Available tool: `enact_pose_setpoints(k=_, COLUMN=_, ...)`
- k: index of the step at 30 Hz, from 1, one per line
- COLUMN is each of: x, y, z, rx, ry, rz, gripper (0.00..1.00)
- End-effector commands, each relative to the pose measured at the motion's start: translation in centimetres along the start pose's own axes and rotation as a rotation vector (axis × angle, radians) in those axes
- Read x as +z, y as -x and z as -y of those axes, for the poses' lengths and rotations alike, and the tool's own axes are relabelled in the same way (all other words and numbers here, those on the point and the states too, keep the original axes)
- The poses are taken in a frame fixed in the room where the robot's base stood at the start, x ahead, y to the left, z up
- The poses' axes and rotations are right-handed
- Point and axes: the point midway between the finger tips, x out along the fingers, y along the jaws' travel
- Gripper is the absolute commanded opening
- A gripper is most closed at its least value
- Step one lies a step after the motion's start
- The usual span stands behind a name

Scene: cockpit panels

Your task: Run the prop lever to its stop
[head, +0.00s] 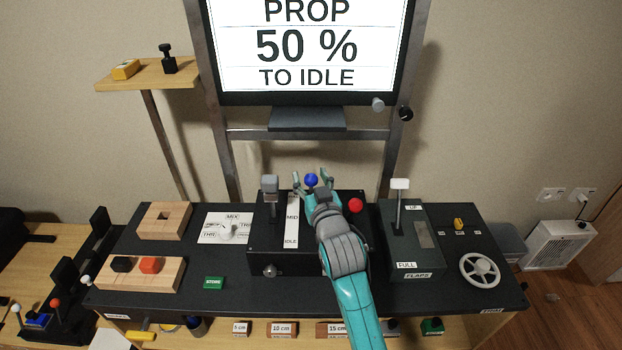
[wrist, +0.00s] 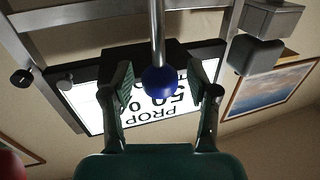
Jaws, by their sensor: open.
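The prop lever has a blue ball knob (head: 311,180) and stands on the black lever box in the middle of the bench. In the wrist view the blue knob (wrist: 160,81) sits on a grey metal rod. My gripper (head: 314,181) is open, with one finger on each side of the blue knob. In the wrist view my gripper (wrist: 168,88) shows gaps between both fingers and the knob. The screen (head: 305,45) reads "PROP 50 % TO IDLE". The lower part of the lever is hidden behind my gripper.
A grey-headed lever (head: 270,186) stands left of the blue knob, and a red knob (head: 355,205) is close on its right. The flaps box (head: 412,240) with a white-topped lever stands further right.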

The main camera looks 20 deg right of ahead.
Motion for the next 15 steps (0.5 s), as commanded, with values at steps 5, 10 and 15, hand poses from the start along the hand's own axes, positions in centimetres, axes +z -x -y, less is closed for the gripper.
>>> enact_pose_setpoints(k=5, x=-0.01, y=0.02, z=0.00, rx=0.000, ry=0.000, rz=0.000, gripper=0.52)
enact_pose_setpoints(k=10, x=-0.01, y=0.03, z=0.01, rx=0.000, ry=0.000, rz=0.000, gripper=0.09)
enact_pose_setpoints(k=15, x=-0.02, y=0.03, z=0.01, rx=0.000, ry=0.000, rz=0.000, gripper=0.00)
